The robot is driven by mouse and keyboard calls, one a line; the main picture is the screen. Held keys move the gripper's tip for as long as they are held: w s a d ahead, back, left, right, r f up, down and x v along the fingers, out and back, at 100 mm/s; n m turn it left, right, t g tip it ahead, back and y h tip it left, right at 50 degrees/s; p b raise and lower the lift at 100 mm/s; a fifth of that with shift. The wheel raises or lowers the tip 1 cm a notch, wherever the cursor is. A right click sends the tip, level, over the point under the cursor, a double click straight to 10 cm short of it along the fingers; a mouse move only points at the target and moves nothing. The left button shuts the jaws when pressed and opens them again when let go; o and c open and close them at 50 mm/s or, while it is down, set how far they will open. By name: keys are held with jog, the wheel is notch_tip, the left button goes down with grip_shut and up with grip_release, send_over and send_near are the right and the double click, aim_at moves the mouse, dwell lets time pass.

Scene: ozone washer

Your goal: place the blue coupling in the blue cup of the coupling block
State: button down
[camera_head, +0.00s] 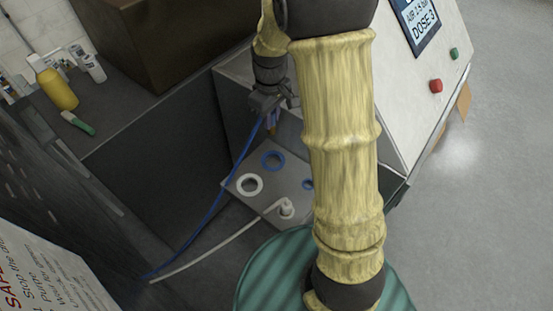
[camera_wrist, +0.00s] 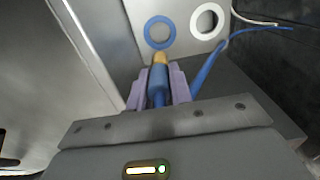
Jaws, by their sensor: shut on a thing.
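My gripper (camera_head: 271,112) is shut on the blue coupling (camera_wrist: 158,86), which lies between its two pale purple fingers in the wrist view (camera_wrist: 158,74). The coupling has a yellow-orange tip that points at the block. The coupling block (camera_head: 297,166) is a grey plate below the gripper in the head view. Its blue cup (camera_head: 272,152) is a blue ring, just beyond the coupling's tip in the wrist view (camera_wrist: 147,33). The tip appears apart from the ring and above the plate. The coupling is small and dark in the head view.
A white ring (camera_head: 240,184) lies beside the blue one. A white coupling (camera_head: 286,209) with a pale hose stands on the block. Another blue ring (camera_head: 307,184) is partly hidden by my arm. A blue hose (camera_head: 218,205) trails down-left. The white console (camera_head: 422,110) stands right.

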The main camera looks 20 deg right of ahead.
aim_at(272, 129)
notch_tip(272, 129, down, 13)
jog(key=p, duration=0.1)
jog(key=shift+p, duration=0.35)
jog(key=shift+f+p, duration=0.35)
jog(key=shift+f, duration=1.75)
jog(key=shift+f, duration=0.15)
jog(key=c, duration=1.3)
grip_release()
jog(key=shift+o, duration=0.2)
notch_tip(272, 129, up, 12)
jog(key=shift+r+b, duration=0.15)
jog(key=shift+b, duration=0.9)
